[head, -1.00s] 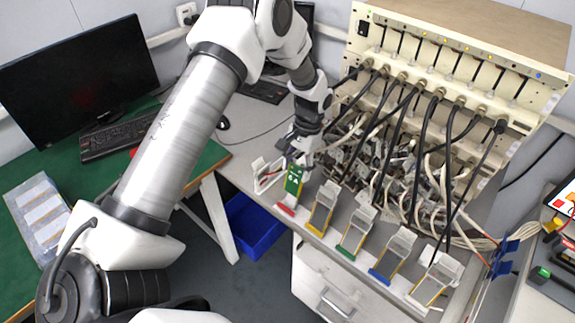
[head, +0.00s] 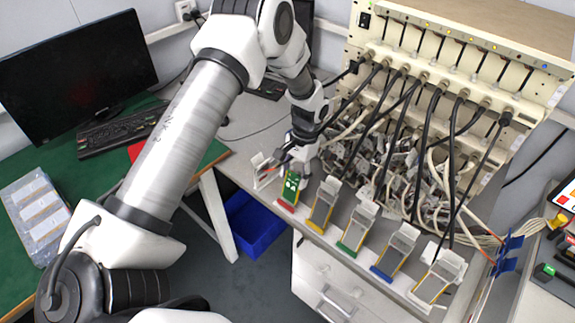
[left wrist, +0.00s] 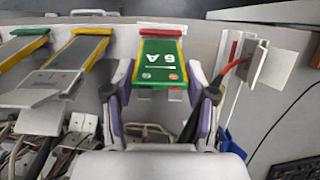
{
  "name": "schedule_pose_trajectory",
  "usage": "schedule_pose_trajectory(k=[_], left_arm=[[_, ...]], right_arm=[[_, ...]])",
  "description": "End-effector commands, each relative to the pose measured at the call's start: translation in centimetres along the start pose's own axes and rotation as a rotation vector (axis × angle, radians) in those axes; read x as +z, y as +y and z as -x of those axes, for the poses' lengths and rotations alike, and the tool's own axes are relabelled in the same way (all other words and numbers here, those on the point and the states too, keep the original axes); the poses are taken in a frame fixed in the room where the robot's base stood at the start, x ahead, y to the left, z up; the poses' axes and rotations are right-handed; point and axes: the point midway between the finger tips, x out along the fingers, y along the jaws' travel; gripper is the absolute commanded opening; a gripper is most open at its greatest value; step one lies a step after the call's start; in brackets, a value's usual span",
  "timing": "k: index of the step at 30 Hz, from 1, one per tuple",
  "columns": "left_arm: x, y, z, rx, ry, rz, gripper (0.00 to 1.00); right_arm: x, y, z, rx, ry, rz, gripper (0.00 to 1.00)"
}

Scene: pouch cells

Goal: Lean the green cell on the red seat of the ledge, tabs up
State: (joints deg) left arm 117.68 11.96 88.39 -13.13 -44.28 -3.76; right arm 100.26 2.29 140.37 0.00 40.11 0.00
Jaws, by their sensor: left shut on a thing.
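The green cell (head: 291,187) with white markings stands tilted at the left end of the ledge, its lower end at the red seat (head: 286,207). In the left wrist view the cell (left wrist: 160,62) lies between my fingers, with its far edge against the red seat (left wrist: 161,32). Its tab end faces my palm and is partly hidden. My left gripper (head: 299,163) is shut on the cell from above, one finger at each side edge in the left wrist view (left wrist: 160,88). Whether the cell bears fully on the seat I cannot tell. My right gripper is not in view.
Grey cells lean on the yellow (head: 316,229), green (head: 346,251), blue (head: 380,275) and white (head: 418,303) seats to the right. A white bracket (head: 262,172) with red and black leads stands close left. Cables hang behind from the cream tester (head: 450,75).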

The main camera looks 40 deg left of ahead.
Motion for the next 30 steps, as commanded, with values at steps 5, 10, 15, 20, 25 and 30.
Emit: schedule_pose_trajectory(k=[5,10,15,20,25,30], left_arm=[[0.0,0.0,-0.3,0.000,-0.001,0.000,0.36],[0.0,0.0,-0.9,0.000,-0.001,0.000,0.36],[0.0,-0.1,-1.6,0.000,-0.002,0.000,0.36],[-0.1,-0.1,-1.9,0.000,-0.001,0.000,0.36],[-0.1,-0.1,-1.8,0.000,0.000,0.000,0.36],[-0.1,-0.1,-1.8,0.000,0.000,0.000,0.85]], right_arm=[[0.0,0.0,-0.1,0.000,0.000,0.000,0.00],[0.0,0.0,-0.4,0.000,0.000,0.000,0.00],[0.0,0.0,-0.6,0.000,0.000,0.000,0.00],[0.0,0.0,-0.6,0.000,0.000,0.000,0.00],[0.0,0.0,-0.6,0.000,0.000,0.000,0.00],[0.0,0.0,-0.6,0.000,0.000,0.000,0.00]])
